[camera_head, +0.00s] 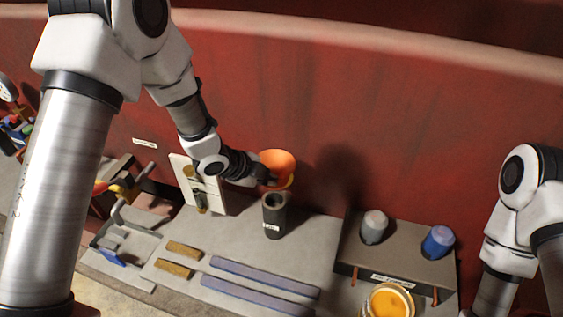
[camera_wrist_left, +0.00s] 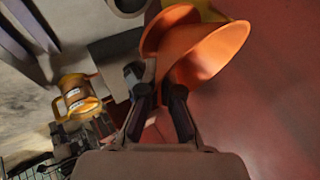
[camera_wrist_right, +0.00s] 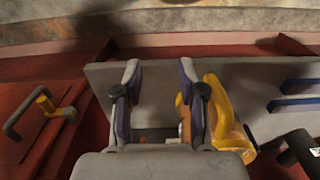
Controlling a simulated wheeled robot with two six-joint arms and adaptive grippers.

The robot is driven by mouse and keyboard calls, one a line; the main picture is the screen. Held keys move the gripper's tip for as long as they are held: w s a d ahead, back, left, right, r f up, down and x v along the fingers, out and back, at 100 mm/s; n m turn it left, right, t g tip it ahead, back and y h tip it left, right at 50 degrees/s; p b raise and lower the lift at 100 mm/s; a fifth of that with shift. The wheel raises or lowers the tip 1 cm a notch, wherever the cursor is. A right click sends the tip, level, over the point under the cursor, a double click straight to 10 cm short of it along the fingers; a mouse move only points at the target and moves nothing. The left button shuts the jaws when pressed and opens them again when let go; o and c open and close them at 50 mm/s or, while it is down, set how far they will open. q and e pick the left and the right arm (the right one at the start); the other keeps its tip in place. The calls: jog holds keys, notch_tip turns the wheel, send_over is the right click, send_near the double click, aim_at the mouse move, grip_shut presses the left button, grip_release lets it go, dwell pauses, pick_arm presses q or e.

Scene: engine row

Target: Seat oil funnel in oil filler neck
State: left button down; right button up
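The orange oil funnel (camera_head: 277,162) is in the air against the red wall in the head view. My left gripper (camera_head: 262,179) is shut on its near side; the fingers (camera_wrist_left: 158,92) meet the orange funnel (camera_wrist_left: 210,55) in the left wrist view. The oil filler neck (camera_head: 273,220), a dark grey labelled cylinder with an open top, stands upright just below the funnel. The funnel appears above and apart from it; its spout end is hidden. My right gripper (camera_wrist_right: 158,95) is open and empty in the right wrist view; its fingers are outside the head view.
A dark stand (camera_head: 350,262) holds a grey capped cylinder (camera_head: 374,227) and a blue one (camera_head: 438,242). An orange-filled jar (camera_head: 389,300) is in front. Blue bars (camera_head: 265,278) and tan blocks (camera_head: 184,249) lie on the grey surface. A white panel (camera_head: 210,190) stands left of the neck.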

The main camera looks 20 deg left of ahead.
pick_arm(q)
jog(key=shift+s+a+r, duration=0.15)
jog(key=shift+s, duration=0.35)
jog(key=shift+w+f+m, duration=0.25)
jog(key=shift+f+m, duration=0.05)
notch_tip(320, 180, down, 5)
jog(key=b, duration=0.5)
jog(key=shift+w+f, duration=0.15)
notch_tip(320, 180, down, 3)
jog(key=b, duration=0.2)
jog(key=shift+b, duration=0.3)
pick_arm(e)
notch_tip(320, 180, down, 8)
jog(key=shift+s+r, duration=0.2)
